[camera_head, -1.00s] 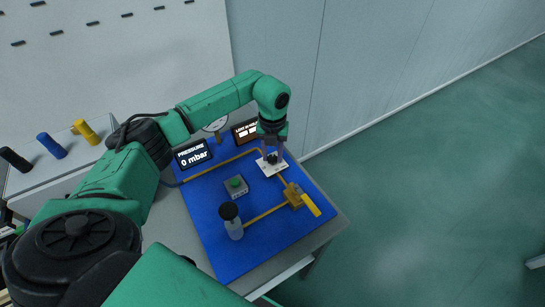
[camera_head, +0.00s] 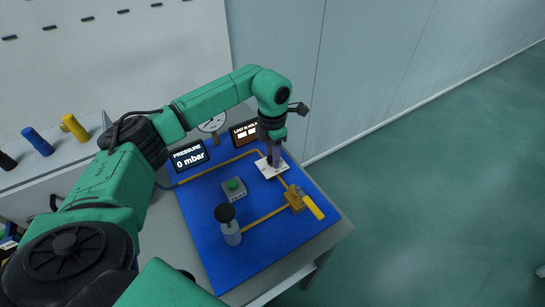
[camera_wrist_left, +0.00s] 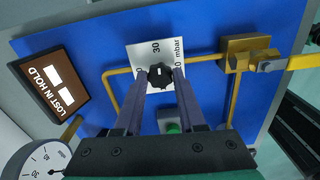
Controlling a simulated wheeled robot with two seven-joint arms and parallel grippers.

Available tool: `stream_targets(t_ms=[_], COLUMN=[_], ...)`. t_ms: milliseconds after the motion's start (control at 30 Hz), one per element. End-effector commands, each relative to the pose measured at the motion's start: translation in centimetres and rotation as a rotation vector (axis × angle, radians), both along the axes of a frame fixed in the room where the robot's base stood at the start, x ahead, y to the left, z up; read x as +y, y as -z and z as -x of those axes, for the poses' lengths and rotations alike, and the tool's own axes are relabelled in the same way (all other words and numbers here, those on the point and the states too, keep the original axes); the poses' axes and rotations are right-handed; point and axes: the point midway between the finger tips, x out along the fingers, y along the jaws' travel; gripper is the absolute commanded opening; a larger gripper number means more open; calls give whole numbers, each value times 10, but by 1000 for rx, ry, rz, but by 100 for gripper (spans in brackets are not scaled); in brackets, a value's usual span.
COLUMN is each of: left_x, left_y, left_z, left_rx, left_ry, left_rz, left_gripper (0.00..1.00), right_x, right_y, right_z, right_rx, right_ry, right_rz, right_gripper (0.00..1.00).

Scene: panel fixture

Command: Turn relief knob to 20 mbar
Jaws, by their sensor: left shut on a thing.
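The relief knob (camera_wrist_left: 160,77) is black with a ridged rim and sits on a white scale plate (camera_wrist_left: 145,52). On the plate I read "30" and "mbar"; other numbers are partly covered by the fingers. My left gripper (camera_wrist_left: 161,79) is shut on the knob, one finger on each side. In the head view, the left gripper (camera_head: 273,162) points down at the plate (camera_head: 265,171) and hides the knob. The pressure display (camera_head: 189,156) reads 0 mbar. My right gripper is not in view.
A blue panel (camera_head: 205,238) carries a green button box (camera_head: 233,190), a black-topped bottle (camera_head: 230,228), a yellow-handled valve (camera_head: 312,206), yellow pipes, a gauge (camera_head: 212,123) and a "LOST IN HOLD" display (camera_wrist_left: 52,83). A side bench with coloured cylinders stands at left.

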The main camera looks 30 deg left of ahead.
Motion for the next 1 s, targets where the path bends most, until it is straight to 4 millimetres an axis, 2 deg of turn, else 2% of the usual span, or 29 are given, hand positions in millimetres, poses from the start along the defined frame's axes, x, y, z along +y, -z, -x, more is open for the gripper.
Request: stream_targets(t_ms=[1000], left_x=[1], left_y=[-2], left_z=[-2], left_rx=[-8], left_ry=[962], left_rz=[0], left_gripper=[0], right_x=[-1], right_y=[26], right_z=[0], right_rx=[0], right_ry=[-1], right_rz=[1], right_gripper=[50])
